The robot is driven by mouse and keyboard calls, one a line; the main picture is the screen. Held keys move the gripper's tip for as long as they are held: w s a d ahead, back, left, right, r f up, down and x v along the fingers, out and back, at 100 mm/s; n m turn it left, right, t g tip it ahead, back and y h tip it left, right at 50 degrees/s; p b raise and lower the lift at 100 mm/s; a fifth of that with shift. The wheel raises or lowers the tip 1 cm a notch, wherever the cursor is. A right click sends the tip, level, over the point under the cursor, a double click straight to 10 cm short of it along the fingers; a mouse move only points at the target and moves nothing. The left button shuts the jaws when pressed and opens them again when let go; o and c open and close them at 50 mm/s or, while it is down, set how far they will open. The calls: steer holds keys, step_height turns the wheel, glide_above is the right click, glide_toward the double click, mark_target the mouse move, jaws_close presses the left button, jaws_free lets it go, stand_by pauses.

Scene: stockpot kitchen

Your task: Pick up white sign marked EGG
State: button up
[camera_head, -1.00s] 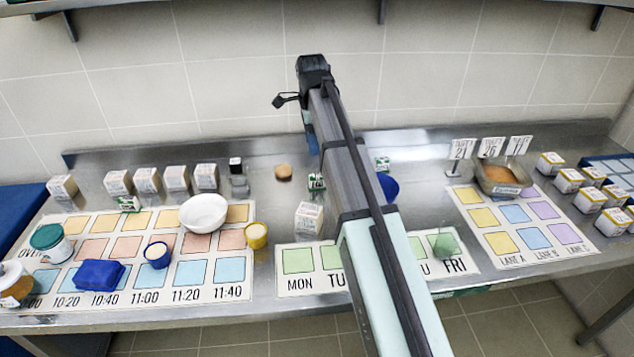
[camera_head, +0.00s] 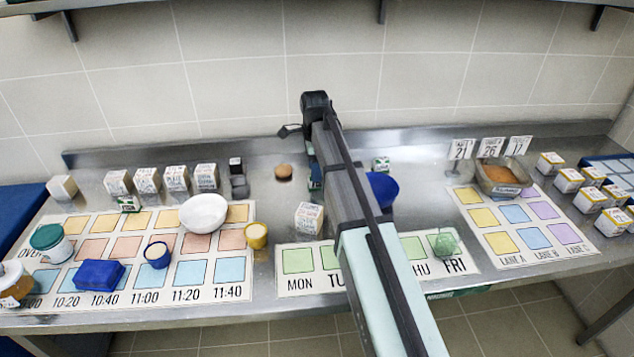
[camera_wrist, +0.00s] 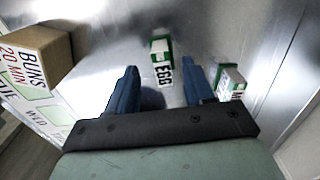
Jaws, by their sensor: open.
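The white sign marked EGG (camera_wrist: 164,74) is in the wrist view, on the front of a small green and white block (camera_wrist: 160,50) on the steel counter. My gripper (camera_wrist: 161,82) is open. One blue finger is left of the sign and the other right of it, with the sign between their lines near the tips. I see no contact.
A second green and white block (camera_wrist: 231,80) stands close to my right finger. A brown-topped BUNS box (camera_wrist: 38,58) stands at the left in the wrist view. A blue bowl (camera_head: 383,188) is just right of my arm, and a weekday mat (camera_head: 297,284) lies in front.

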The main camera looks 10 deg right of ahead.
mark_target(317, 186)
steer(key=shift+w+d+f, duration=0.1)
steer(key=shift+d+f, duration=0.1)
steer(key=shift+f, duration=0.95)
steer(key=shift+w+d+f, duration=0.1)
steer(key=shift+d+f, duration=0.05)
steer(key=shift+f, duration=1)
steer(key=shift+c, duration=0.3)
jaws_close()
